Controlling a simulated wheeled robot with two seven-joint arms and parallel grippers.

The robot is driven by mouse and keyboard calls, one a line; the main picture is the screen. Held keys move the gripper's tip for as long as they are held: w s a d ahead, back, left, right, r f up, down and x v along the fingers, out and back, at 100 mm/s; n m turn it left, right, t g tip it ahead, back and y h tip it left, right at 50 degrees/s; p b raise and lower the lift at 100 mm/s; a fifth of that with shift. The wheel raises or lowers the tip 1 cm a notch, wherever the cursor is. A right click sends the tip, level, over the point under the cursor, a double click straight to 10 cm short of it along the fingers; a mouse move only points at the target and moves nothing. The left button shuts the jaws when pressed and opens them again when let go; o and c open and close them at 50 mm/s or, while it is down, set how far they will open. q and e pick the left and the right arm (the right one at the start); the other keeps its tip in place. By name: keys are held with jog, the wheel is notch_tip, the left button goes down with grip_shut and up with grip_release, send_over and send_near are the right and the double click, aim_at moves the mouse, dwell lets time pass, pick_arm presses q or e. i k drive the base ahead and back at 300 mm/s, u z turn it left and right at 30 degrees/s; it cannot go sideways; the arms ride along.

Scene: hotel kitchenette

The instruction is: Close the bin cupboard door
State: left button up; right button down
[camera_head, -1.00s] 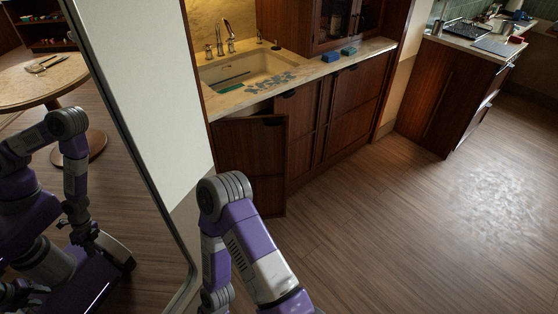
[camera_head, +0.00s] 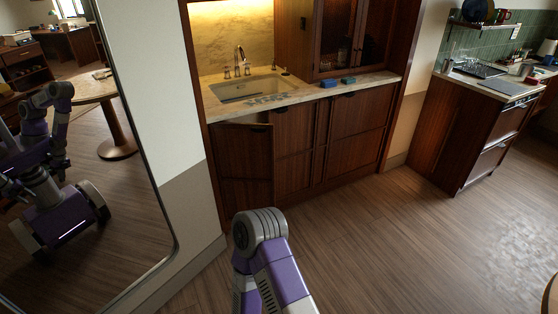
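The bin cupboard door (camera_head: 245,166) is a dark wooden panel under the sink, at the left end of the cabinet row. It stands ajar, with a gap showing between its top edge and the counter. One of my purple and grey arms rises from the bottom centre, in front of and below the door, its elbow close to the door's lower part. Neither gripper shows directly in the head view, and I cannot make out their state in the mirror.
A tall mirror (camera_head: 126,135) on the left wall reflects my body. A marble counter (camera_head: 300,95) with a sink (camera_head: 248,88) runs above the cupboards. A second counter unit (camera_head: 460,130) stands at the right. The wooden floor (camera_head: 390,235) is clear in the middle.

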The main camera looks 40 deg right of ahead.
aim_at(244, 155)
jog(key=z, duration=0.65)
jog(key=i, duration=0.7)
jog(key=z, duration=0.55)
jog(key=i, duration=0.95)
jog(key=u, duration=0.45)
